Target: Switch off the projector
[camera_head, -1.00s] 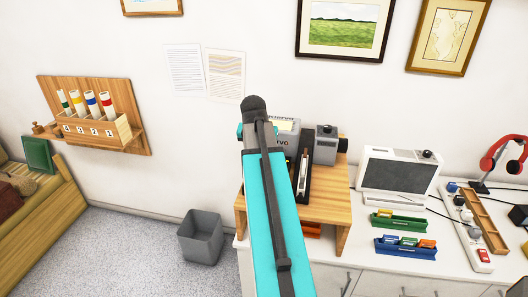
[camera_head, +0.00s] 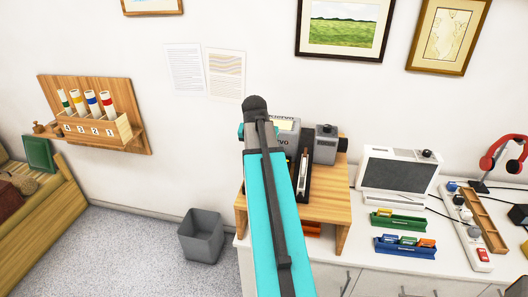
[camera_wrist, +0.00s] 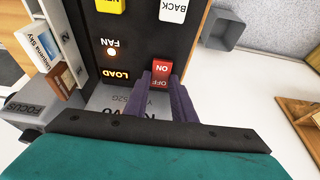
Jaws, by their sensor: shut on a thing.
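The grey and black projector (camera_head: 284,142) stands on a wooden stand against the wall, partly hidden behind my arm in the head view. The wrist view shows its black control panel (camera_wrist: 135,40) close up. A red rocker switch (camera_wrist: 161,70) marked ON and OFF sits on this panel. My gripper (camera_wrist: 160,80) has its two purple fingers on either side of the switch, shut on it. A small lamp by the FAN label (camera_wrist: 111,51) glows. The fingers are hidden in the head view.
Yellow (camera_wrist: 110,5) and white (camera_wrist: 173,10) buttons lie beyond the switch. A slide holder (camera_wrist: 62,75) and a grey FOCUS knob (camera_wrist: 22,118) are at the left. In the head view, a white-framed screen (camera_head: 398,174) stands right of the wooden stand (camera_head: 325,208); a bin (camera_head: 201,236) stands left.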

